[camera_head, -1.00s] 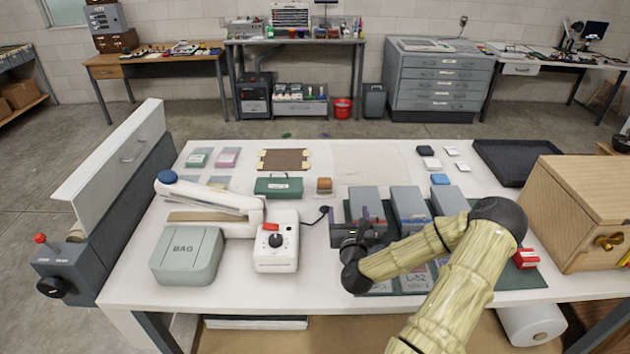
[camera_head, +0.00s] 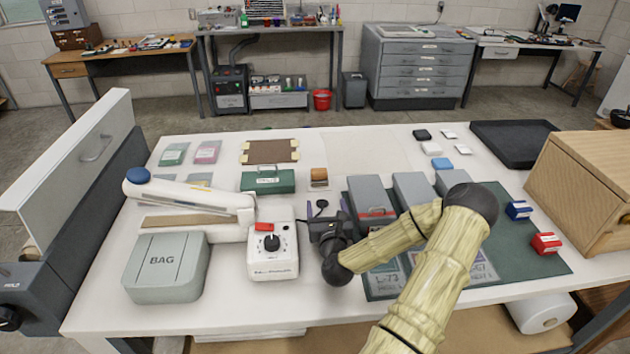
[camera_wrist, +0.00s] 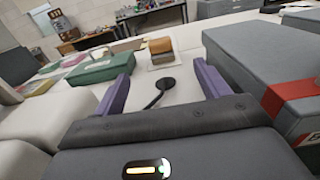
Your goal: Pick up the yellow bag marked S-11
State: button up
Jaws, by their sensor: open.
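Flat bags lie at the back left of the table in the head view. One yellowish bag (camera_head: 200,179) is partly hidden behind the white sealer arm, and its marking is too small to read. Yellowish material also shows at the left of the wrist view (camera_wrist: 40,87). My gripper (camera_head: 327,210) is open between the white dial box and the grey boxes, well to the right of the bags and nearer the front. Its purple fingers (camera_wrist: 161,75) have no object gripped; a round black piece on a cable (camera_wrist: 167,84) shows between them.
The white sealer (camera_head: 190,205), the grey BAG box (camera_head: 166,268) and the dial box (camera_head: 272,262) fill the left side. A green case (camera_head: 267,182) stands behind. Grey boxes (camera_head: 372,196) stand right of my gripper. Green (camera_head: 173,154) and pink (camera_head: 207,152) bags lie uncovered.

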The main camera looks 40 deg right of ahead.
aim_at(320, 176)
jog(key=shift+w, duration=0.1)
dwell(0.3)
jog(key=p+x, duration=0.2)
jog(key=x, duration=0.9)
jog(key=shift+w, duration=0.15)
jog(key=shift+w+d+f, duration=0.1)
jog(key=shift+w+d, duration=0.15)
jog(key=shift+w, duration=0.1)
jog(key=shift+w, duration=0.1)
jog(key=shift+p+x, duration=0.95)
jog(key=shift+x, duration=1.55)
jog(key=shift+f, duration=0.2)
jog(key=c, duration=1.1)
